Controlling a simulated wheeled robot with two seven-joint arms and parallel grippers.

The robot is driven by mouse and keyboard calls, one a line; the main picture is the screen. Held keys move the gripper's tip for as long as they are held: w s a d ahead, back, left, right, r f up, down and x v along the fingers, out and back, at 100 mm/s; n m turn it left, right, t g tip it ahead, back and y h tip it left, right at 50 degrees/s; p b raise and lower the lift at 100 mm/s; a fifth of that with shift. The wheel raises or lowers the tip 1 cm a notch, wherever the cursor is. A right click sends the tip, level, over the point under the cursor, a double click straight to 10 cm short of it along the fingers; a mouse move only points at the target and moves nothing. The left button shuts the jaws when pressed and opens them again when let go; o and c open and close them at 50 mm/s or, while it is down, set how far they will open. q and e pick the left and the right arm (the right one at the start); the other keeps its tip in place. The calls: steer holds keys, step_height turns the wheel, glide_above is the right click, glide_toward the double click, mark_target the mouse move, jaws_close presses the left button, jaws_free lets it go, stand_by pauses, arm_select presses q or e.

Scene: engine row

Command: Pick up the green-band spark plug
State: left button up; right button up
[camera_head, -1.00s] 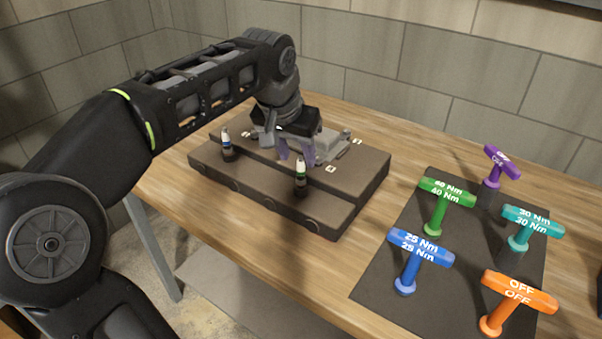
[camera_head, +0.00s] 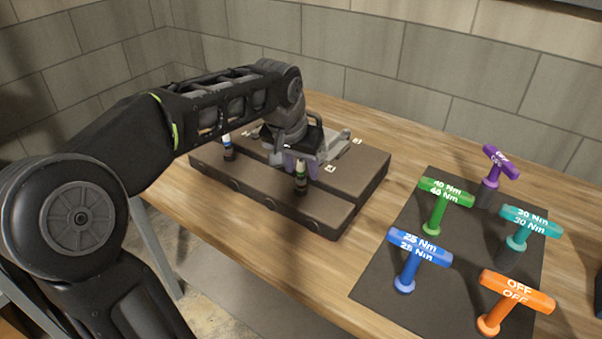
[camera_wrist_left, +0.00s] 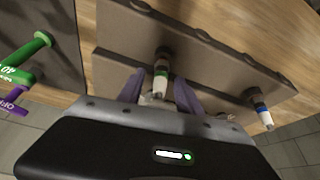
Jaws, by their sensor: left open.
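The green-band spark plug (camera_head: 301,176) stands upright in the front step of the dark engine block (camera_head: 320,205). In the left wrist view the same plug (camera_wrist_left: 161,76) shows its white body and green band between the two purple fingers. My left gripper (camera_head: 299,166) is open, with a finger on either side of the plug; I cannot tell whether they touch it. It also shows in the left wrist view (camera_wrist_left: 160,92). A blue-band spark plug (camera_head: 228,148) stands further left in the block, and in the wrist view (camera_wrist_left: 262,112) at right. My right gripper is not in view.
Several T-handled wrenches stand on a dark mat (camera_head: 385,290) to the right: green (camera_head: 446,193), blue (camera_head: 419,248), orange (camera_head: 517,292), teal (camera_head: 531,220) and purple (camera_head: 500,162). Bare wooden table (camera_head: 400,145) lies between block and mat. A block wall stands behind.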

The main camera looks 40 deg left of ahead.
arm_select(q)
jaws_close()
stand_by(0.4)
